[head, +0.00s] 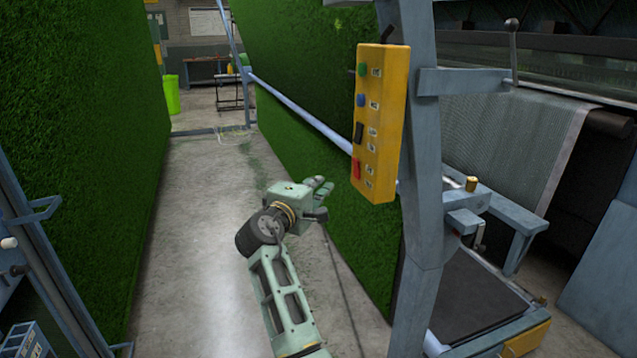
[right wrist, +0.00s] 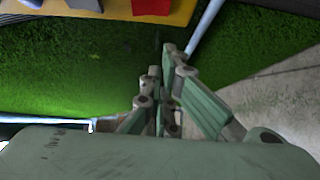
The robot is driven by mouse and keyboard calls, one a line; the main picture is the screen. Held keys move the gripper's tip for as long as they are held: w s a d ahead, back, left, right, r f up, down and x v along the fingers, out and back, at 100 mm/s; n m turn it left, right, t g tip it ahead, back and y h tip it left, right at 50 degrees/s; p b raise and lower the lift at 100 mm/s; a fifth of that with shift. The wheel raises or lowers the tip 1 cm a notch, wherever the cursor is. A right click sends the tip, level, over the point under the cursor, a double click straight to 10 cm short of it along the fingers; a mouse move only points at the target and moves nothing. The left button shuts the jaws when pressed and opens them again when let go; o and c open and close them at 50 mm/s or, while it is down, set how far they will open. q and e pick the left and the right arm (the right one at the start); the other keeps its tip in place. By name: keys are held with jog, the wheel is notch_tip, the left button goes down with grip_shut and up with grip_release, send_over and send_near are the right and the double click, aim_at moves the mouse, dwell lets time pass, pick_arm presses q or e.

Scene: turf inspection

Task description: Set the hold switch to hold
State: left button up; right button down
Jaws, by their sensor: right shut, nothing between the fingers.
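A yellow control box (head: 383,120) hangs on a blue-grey post. Its face carries a green button (head: 362,69), a blue button (head: 361,100), a black rocker switch (head: 358,133) and a red rocker switch (head: 356,168). The labels beside them are too small to read, so I cannot tell which one is the hold switch or how it is set. My right gripper (head: 325,188) is shut and empty, below and left of the box and apart from it. In the right wrist view its fingers (right wrist: 168,62) point toward green turf, with the red switch (right wrist: 152,6) at the top edge.
Green turf walls (head: 70,110) line both sides of a concrete aisle (head: 195,230). A blue-grey post (head: 424,210) stands right of the box, beside a machine with a dark belt (head: 475,295). A pale blue rail (head: 300,115) runs along the right turf. A green bin (head: 172,95) stands far back.

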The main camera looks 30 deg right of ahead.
pick_arm(q)
jog(key=shift+d+f+b, duration=0.9)
jog(key=shift+d+f, duration=0.1)
jog(key=shift+d, duration=0.1)
pick_arm(e)
jog(key=v, duration=0.6)
jog(key=shift+s+a+f, duration=0.2)
jog(key=shift+s+f, duration=0.25)
jog(key=shift+f, duration=0.1)
